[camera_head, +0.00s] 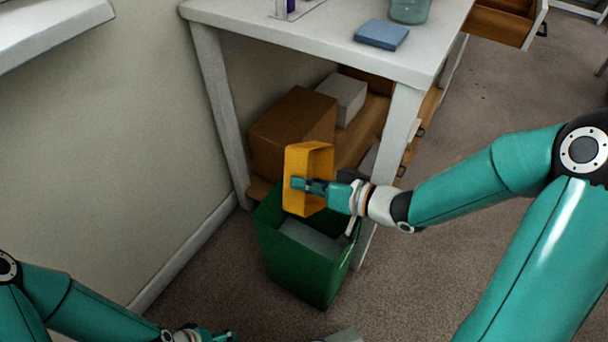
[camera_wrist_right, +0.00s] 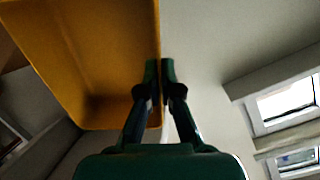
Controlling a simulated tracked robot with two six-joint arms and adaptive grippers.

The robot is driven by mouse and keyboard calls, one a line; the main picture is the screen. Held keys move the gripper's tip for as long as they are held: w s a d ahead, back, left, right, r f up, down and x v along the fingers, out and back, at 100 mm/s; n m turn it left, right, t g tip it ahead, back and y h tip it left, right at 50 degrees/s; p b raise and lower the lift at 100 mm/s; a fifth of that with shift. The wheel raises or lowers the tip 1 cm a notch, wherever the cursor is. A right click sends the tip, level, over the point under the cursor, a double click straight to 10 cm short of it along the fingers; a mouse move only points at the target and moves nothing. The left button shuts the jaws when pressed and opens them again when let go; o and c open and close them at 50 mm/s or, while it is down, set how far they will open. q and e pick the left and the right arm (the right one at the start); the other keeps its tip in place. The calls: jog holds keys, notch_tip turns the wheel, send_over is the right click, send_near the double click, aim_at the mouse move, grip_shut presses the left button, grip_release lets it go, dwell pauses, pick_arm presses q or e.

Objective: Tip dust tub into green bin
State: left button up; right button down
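The yellow-orange dust tub (camera_head: 309,160) is held tipped on its side above the mouth of the green bin (camera_head: 300,270). My right gripper (camera_head: 300,184) is shut on the tub's wall. In the right wrist view, the fingers (camera_wrist_right: 160,68) pinch the edge of the tub (camera_wrist_right: 95,60), which fills the upper left. The tub looks empty where I can see into it; no dust is visible. The bin stands upright on the floor, with something grey inside. My left gripper (camera_head: 215,337) is at the bottom edge, partly cut off, away from the bin.
A white table (camera_head: 330,38) stands over the bin's back side, its front leg (camera_head: 393,140) close behind my right gripper. A brown box (camera_head: 292,130) and a pale box (camera_head: 343,98) sit on the shelf below. A blue block (camera_head: 382,34) lies on top. Carpet is clear at right.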

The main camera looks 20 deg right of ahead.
aim_at(286, 176)
jog(key=g+h+p, duration=0.1)
jog(key=p, duration=0.2)
jog(key=w+a+g+h+p, duration=0.1)
jog(key=g+h+p, duration=0.1)
jog(key=p, duration=0.2)
jog(key=r+g+h+p, duration=0.1)
jog(key=g+p, duration=0.1)
jog(key=p, duration=0.2)
jog(key=shift+w+a+r, duration=0.1)
jog(key=shift+w+a, duration=0.15)
jog(key=shift+w, duration=0.15)
jog(key=g+h+p, duration=0.1)
jog(key=p, duration=0.3)
jog(key=w+f+g+h+p, duration=0.1)
jog(key=g+p, duration=0.1)
jog(key=p, duration=0.2)
jog(key=a+g+h+p, duration=0.1)
jog(key=g+h+p, duration=0.1)
jog(key=p, duration=0.2)
jog(key=shift+w+f, duration=0.2)
jog(key=shift+f+g+p, duration=0.1)
jog(key=shift+g+p, duration=0.2)
jog(key=shift+p, duration=0.3)
jog(key=shift+w+a+f+g+h+p, duration=0.15)
jog(key=shift+f+g+h+p, duration=0.2)
jog(key=shift+g+h, duration=0.2)
jog(key=shift+r, duration=0.1)
